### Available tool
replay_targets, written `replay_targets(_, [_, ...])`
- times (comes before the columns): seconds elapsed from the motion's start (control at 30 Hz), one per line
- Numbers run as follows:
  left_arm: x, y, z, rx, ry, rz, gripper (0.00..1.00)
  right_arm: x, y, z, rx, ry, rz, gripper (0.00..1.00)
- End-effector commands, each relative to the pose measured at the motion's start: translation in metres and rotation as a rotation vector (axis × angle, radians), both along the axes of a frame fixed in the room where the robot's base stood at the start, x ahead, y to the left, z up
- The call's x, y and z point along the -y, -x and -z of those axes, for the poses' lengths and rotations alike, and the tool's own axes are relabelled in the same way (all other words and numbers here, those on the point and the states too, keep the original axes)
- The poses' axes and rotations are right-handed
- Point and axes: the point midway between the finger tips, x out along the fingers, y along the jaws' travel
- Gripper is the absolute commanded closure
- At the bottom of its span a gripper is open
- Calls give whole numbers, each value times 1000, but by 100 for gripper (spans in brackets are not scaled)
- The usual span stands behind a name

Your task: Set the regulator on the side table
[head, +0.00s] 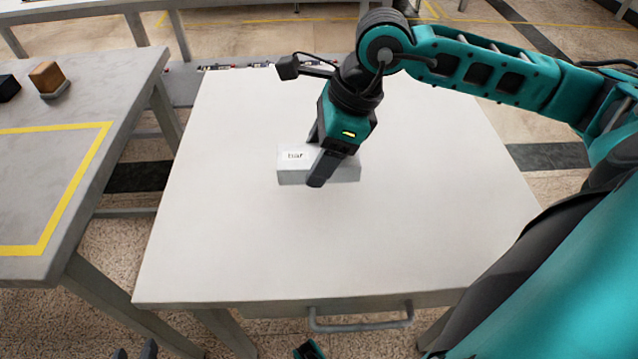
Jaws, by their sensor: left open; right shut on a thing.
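A white box (347,172) with a printed label on its face, likely the regulator, is at the middle of the pale table (230,245). My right gripper (318,160) comes down over it from above and is shut on it. Its near finger hides part of the box's front. Whether the box touches the tabletop is hard to tell. A grey table (40,185) with a yellow outlined area stands at the left, possibly the side table.
A brown block (47,77) on a grey base and a black block (8,87) sit at the back of the grey table. Its yellow outlined area is clear in view. A floor gap separates the two tables. A handle (360,324) juts from the pale table's front.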

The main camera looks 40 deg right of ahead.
Motion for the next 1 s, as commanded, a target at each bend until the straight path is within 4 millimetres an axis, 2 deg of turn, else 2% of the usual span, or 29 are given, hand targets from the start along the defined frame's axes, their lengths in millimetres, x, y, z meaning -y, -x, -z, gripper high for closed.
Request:
replay_targets(0.03, [0,1,4,-1,0,0,57,0,0,9,0,-2,1,80])
replay_targets(0.1, [0,1,5,-2,0,0,57,0,0,16,2,-1,0,80])
replay_targets(0.27, [0,1,7,-2,0,0,57,-1,0,26,1,-2,-1,80])
replay_targets(0.5, [0,1,15,-2,0,-1,57,-1,0,60,0,-2,0,80])
replay_targets(0.9, [0,1,20,-3,2,-3,57,-1,0,67,3,-2,-1,80])
replay_targets(0.93, [1,1,18,-4,3,-3,57,0,0,66,1,-1,-1,33])
replay_targets(1.0, [1,1,17,-4,4,-3,57,0,0,65,1,-1,-1,27])
